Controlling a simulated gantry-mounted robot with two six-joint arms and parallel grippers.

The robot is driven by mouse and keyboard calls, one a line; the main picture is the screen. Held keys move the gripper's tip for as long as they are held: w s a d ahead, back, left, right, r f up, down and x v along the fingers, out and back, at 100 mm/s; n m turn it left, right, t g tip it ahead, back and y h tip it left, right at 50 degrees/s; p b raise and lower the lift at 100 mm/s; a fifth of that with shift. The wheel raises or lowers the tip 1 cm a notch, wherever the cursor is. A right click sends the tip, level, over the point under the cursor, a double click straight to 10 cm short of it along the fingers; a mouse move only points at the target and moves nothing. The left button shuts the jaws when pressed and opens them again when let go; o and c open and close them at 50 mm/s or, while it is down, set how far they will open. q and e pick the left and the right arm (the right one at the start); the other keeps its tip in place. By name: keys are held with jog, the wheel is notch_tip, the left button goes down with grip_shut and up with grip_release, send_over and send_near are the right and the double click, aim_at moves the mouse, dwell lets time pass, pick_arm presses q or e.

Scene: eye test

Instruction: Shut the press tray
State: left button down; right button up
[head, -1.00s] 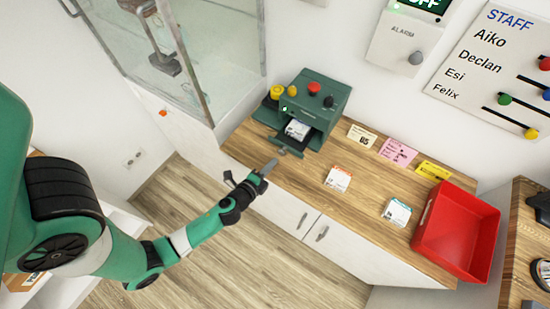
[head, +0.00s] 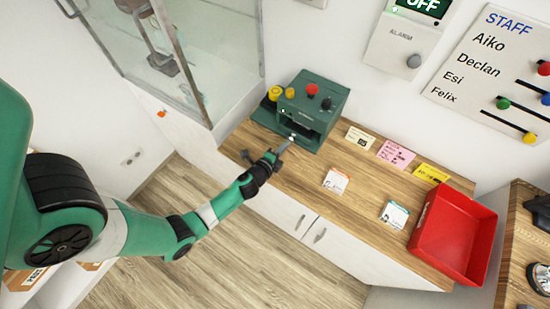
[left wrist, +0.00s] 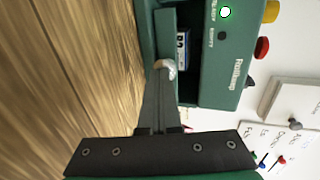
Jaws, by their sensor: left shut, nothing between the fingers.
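The green press (head: 322,98) stands at the back left of the wooden counter; it also shows in the left wrist view (left wrist: 215,75). Its tray (left wrist: 165,35) sits mostly inside the press opening, with its front panel a little out from the press face. A small blue and white box (left wrist: 183,45) shows behind that panel. My left gripper (head: 285,145) is shut and empty, its fingertips at the tray's front. In the left wrist view the fingertips (left wrist: 163,85) meet the tray's rounded metal knob (left wrist: 166,67) and appear to touch it. My right gripper is out of view.
A red bin (head: 425,236) stands at the right end. A glass case (head: 215,60) is left of the press. Notes (head: 396,152) lie along the wall.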

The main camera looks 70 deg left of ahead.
pick_arm(q)
jog(key=shift+w+a, duration=0.25)
jog(key=shift+a, duration=0.05)
jog(key=shift+f, duration=0.15)
jog(key=shift+d, duration=0.1)
jog(key=shift+s, duration=0.1)
jog(key=shift+d, duration=0.15)
jog(key=s+d, duration=0.2)
jog(key=shift+s, duration=0.4)
jog(key=v, duration=1)
jog(key=shift+s, duration=0.2)
